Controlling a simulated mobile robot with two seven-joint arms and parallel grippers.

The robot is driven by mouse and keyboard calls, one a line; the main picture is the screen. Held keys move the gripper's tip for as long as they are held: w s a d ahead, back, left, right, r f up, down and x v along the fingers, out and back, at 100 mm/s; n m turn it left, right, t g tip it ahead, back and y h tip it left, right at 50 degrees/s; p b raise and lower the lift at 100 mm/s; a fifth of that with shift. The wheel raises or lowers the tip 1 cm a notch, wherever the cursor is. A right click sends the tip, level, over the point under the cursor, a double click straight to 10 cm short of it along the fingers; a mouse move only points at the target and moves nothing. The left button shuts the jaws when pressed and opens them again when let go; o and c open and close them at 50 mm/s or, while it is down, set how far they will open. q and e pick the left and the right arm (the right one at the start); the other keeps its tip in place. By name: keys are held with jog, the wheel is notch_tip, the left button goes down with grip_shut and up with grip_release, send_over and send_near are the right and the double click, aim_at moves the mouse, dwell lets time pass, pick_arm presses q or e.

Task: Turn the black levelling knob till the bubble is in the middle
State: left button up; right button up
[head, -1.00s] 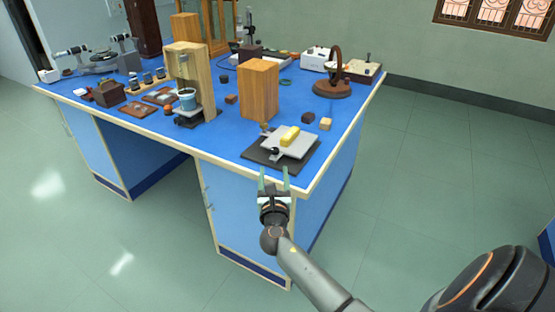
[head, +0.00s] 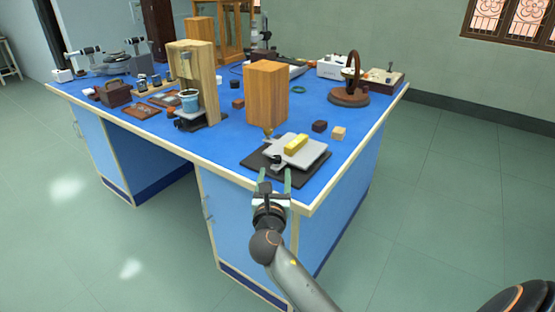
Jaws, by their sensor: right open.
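A grey levelling plate (head: 311,152) stands on a dark base (head: 259,159) at the bench's near corner. A yellow spirit level (head: 296,144) lies on the plate; its bubble is too small to make out. The black levelling knob (head: 276,160) is at the plate's near left edge. A brass-coloured knob (head: 267,134) shows at the plate's far left corner. My right gripper (head: 275,175) is open and empty, its fingers pointing at the black knob from the near side. The fingertips are just short of it in the picture; I cannot tell whether they touch. My left gripper is out of view.
A tall wooden block (head: 266,95) stands just behind the plate. A dark cube (head: 319,126) and a pale cube (head: 339,132) lie behind it to the right. A round stand with a hoop (head: 348,97) is farther back. The blue bench top (head: 224,150) is clear left of the base.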

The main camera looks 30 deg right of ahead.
aim_at(276, 161)
jog(key=b+x, duration=0.1)
jog(key=x, duration=0.7)
jog(key=shift+w+d, duration=0.2)
grip_shut()
